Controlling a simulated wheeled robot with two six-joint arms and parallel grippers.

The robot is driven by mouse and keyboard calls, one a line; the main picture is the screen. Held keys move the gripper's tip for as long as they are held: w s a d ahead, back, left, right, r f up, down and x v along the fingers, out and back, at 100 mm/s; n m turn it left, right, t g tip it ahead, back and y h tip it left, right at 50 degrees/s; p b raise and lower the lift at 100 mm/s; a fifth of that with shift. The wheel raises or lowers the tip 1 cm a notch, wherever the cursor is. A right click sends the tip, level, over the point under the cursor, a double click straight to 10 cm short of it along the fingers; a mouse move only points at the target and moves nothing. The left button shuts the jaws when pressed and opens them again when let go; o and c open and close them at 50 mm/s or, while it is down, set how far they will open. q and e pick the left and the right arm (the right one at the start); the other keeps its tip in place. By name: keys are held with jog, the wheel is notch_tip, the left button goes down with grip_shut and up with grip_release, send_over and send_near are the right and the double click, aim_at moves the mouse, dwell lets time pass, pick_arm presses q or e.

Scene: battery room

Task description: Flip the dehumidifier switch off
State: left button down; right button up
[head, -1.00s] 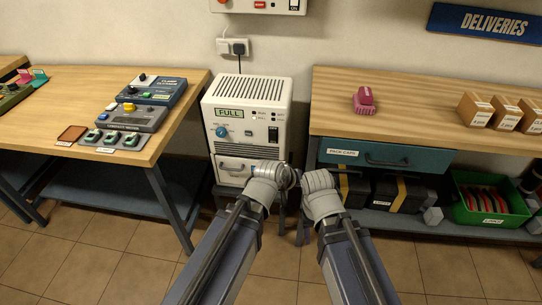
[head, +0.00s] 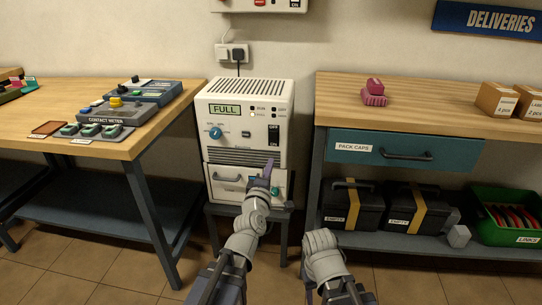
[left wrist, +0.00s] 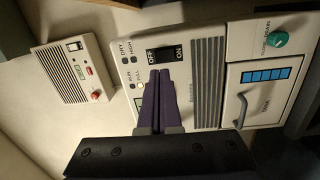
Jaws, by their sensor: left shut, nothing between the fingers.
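The dehumidifier (head: 219,158) is a cream box with a green display reading FULL, a blue dial and a front drawer. Its black switch (head: 273,134) is at the upper right of its front, marked OFF above and ON below. The switch also shows in the left wrist view (left wrist: 165,55); I cannot tell which side is pressed. My left gripper (head: 268,166) is in front of the machine, below the switch. Its purple fingers (left wrist: 160,76) are shut and empty, with tips close by the switch; contact is not clear. My right arm is low at centre right, its fingers not visible.
A bench (head: 165,120) with meters stands left. A bench (head: 440,105) with a blue drawer (head: 404,150) stands right, with cases on its lower shelf. A wall box (head: 230,5) hangs above the dehumidifier. A plug is in the wall socket (head: 231,53).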

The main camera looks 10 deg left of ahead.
pick_arm(q)
jog(key=shift+s+a+f+n+t+y+b, duration=0.15)
jog(key=shift+a+n+y+b, duration=0.1)
jog(key=shift+a+n, duration=0.15)
jog(key=shift+w+a+f+n+t+y+b, duration=0.1)
jog(key=shift+a+n+t+y+b, duration=0.15)
jog(key=shift+a, duration=0.2)
pick_arm(e)
jog(key=shift+f, duration=0.9)
